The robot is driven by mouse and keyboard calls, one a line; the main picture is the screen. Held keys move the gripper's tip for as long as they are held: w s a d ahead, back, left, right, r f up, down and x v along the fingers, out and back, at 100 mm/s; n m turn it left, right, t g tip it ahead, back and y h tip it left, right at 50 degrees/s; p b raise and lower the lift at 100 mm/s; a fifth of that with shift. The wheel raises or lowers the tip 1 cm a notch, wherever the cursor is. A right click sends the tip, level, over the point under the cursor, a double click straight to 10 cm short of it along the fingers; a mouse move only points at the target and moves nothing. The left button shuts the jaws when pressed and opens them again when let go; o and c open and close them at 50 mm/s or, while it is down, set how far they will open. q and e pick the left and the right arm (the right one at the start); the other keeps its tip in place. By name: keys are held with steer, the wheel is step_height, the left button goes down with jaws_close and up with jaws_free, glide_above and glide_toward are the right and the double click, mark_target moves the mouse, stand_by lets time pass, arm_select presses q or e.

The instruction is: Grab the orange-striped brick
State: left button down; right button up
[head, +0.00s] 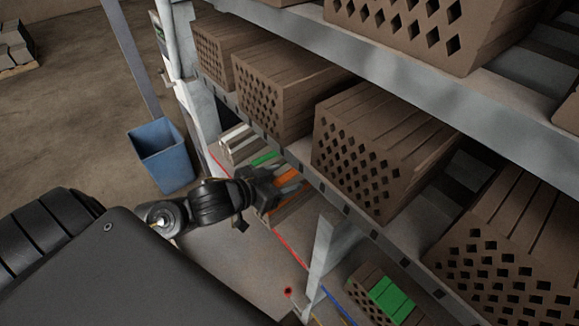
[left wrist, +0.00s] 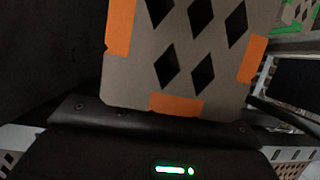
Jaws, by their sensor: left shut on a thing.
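The orange-striped brick (head: 287,176) lies on the lower shelf level in the head view, partly hidden by my left gripper (head: 266,190). In the left wrist view, the brick's end face (left wrist: 135,75) fills the upper middle, tan with dark diamond holes and orange patches at its edges. My left gripper reaches in from the left and is shut on this brick. The fingertips are mostly hidden against the brick. My right gripper is not in view.
A green-striped brick (head: 263,158) and a white-striped brick (head: 238,144) lie just behind. Another green-striped brick (head: 388,296) sits at lower right. Brown brick stacks (head: 372,150) fill the shelf above, whose beam (head: 330,192) runs close by. A blue bin (head: 161,156) stands left on open floor.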

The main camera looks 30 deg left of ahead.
arm_select(q)
steer(key=p+v, duration=0.1)
steer(key=v, duration=0.1)
steer(key=p+v, duration=0.1)
steer(key=p, duration=0.1)
steer(key=shift+s+r, duration=0.25)
steer(key=shift+r, duration=0.2)
steer(key=shift+p+v, duration=0.8)
steer(key=shift+p, duration=0.05)
steer(key=shift+a+f, duration=0.1)
steer(key=shift+f, duration=0.05)
